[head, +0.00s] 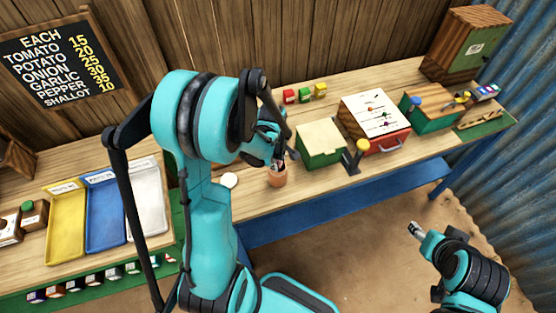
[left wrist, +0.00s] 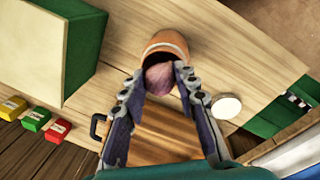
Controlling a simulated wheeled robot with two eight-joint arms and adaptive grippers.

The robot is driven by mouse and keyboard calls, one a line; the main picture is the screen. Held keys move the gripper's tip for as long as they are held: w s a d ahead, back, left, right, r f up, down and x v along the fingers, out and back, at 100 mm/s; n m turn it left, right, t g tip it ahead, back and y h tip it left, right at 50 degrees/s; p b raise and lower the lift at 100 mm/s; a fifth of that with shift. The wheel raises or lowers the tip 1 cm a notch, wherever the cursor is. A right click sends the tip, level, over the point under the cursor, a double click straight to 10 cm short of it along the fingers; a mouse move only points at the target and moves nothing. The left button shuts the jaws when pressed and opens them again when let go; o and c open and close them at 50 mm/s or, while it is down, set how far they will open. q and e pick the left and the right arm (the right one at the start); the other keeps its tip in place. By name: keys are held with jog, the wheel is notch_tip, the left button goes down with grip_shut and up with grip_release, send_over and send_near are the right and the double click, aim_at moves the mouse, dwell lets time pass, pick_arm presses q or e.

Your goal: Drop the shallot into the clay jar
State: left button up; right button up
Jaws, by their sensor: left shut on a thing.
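The clay jar (head: 277,180) is a small terracotta pot standing near the front edge of the table; it also shows in the left wrist view (left wrist: 166,42), with its mouth facing the camera. My left gripper (head: 279,161) is right above the jar. In the left wrist view its fingers (left wrist: 160,76) are shut on the purple-pink shallot (left wrist: 160,80), which overlaps the jar's mouth. I cannot tell how far inside the rim it is. In the head view the shallot is hard to make out. My right gripper (head: 415,230) is away from the table at lower right, its jaw gap unclear.
A white disc (head: 229,180) lies left of the jar. A green box (head: 320,143) stands to its right, with a black stand with a yellow knob (head: 354,158) beyond. Yellow, blue and white trays (head: 66,226) are at the left. Small coloured blocks (head: 305,95) sit behind.

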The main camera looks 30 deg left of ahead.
dwell(0.3)
pick_arm(q)
jog(key=o, duration=0.9)
jog(key=r, duration=0.4)
jog(key=s+r, duration=0.1)
jog(key=r, duration=0.7)
jog(key=shift+s, duration=0.25)
jog(key=shift+f, duration=0.1)
